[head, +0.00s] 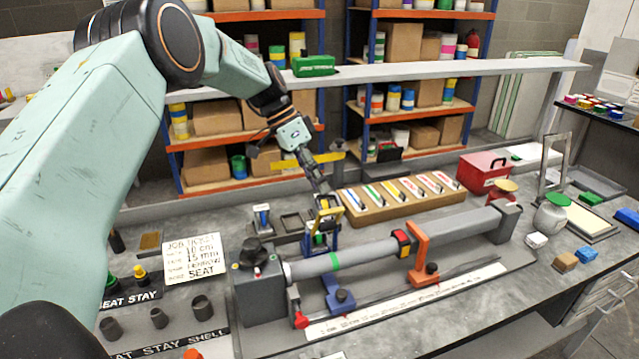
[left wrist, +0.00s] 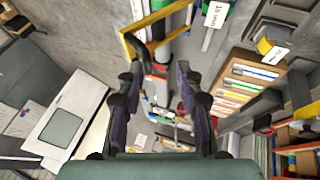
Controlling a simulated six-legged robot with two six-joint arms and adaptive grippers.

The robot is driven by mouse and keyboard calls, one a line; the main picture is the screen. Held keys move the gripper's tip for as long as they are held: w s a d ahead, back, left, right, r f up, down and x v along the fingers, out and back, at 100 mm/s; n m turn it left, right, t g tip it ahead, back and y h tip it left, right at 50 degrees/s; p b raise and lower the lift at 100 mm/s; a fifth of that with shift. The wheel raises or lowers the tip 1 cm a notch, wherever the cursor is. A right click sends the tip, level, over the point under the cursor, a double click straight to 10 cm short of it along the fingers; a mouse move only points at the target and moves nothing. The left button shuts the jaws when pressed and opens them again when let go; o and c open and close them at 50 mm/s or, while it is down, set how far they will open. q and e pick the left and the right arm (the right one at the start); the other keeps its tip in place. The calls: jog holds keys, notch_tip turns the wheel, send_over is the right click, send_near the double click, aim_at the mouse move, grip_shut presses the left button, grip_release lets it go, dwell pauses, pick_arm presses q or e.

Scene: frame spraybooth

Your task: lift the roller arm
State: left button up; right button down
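A yellow frame-shaped handle (head: 327,212) stands on a blue upright behind the grey tube; it looks like the roller arm, though no label confirms this. My left gripper (head: 322,186) points down just above this handle. In the left wrist view, the two dark fingers of the gripper (left wrist: 160,75) are spread apart with nothing clasped between them. The yellow handle (left wrist: 137,48) shows there just beyond the fingertips, nearer the left finger. Whether a finger touches it I cannot tell. My right gripper is out of view.
The grey tube (head: 375,254) lies along the fixture, with an orange clamp (head: 419,255) and a blue clamp (head: 337,293) at it. A wooden tray of coloured strips (head: 362,219) sits behind. A red toolbox (head: 484,172) and a white jar (head: 551,216) stand at the right.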

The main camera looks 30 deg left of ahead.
pick_arm(q)
jog(key=v, duration=1)
jog(key=shift+r, duration=0.35)
jog(key=shift+s+a, duration=0.2)
jog(key=shift+s, duration=0.05)
jog(key=shift+d+f, duration=0.1)
jog(key=shift+d, duration=0.1)
